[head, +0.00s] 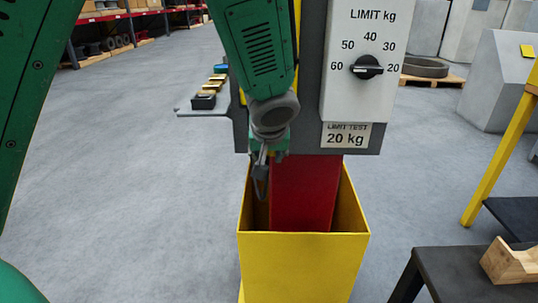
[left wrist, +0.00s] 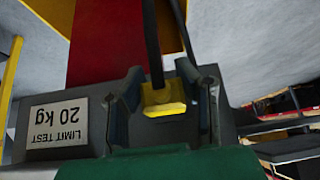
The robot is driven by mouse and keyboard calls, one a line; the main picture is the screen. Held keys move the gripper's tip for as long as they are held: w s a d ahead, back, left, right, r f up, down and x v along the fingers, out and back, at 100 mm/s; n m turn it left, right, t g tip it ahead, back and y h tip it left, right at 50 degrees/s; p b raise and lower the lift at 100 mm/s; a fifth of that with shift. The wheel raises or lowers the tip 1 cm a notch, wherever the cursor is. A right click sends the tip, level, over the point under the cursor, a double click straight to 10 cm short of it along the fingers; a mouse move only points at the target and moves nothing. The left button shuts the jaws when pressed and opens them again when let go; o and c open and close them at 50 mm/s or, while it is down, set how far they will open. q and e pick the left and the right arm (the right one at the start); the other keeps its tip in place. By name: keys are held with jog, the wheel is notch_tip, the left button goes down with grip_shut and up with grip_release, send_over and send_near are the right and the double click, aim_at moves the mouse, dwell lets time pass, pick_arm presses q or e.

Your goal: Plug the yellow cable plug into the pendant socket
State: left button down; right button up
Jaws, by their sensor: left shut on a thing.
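My left gripper (head: 262,172) hangs in front of the lower edge of the grey panel, just above the yellow bin. In the left wrist view its two dark fingers (left wrist: 165,92) are shut on the yellow cable plug (left wrist: 164,99). A black cable (left wrist: 152,40) runs from the plug toward the top of that view. In the head view the plug is hidden or too small to tell. I cannot make out the pendant socket in either view. My right gripper is not in view.
The grey panel (head: 307,80) carries a limit dial (head: 367,67) and a "20 kg" label (head: 345,136). Below, a red block (head: 305,195) stands in the yellow bin (head: 303,262). A dark table (head: 470,270) with a wooden block (head: 510,262) is at the right. Floor at left is clear.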

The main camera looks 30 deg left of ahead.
pick_arm(q)
jog(key=shift+w+a+p, duration=0.25)
jog(key=shift+w+a, duration=0.15)
jog(key=shift+w, duration=0.2)
jog(key=shift+w+a+p, duration=0.25)
jog(key=shift+w+a, duration=0.1)
jog(key=shift+w, duration=0.25)
jog(key=c, duration=1.1)
grip_release()
jog(key=shift+r, duration=0.1)
jog(key=v, duration=1.1)
jog(key=shift+s+d+r, duration=0.1)
jog(key=shift+d+r, duration=0.1)
jog(key=shift+r, duration=0.1)
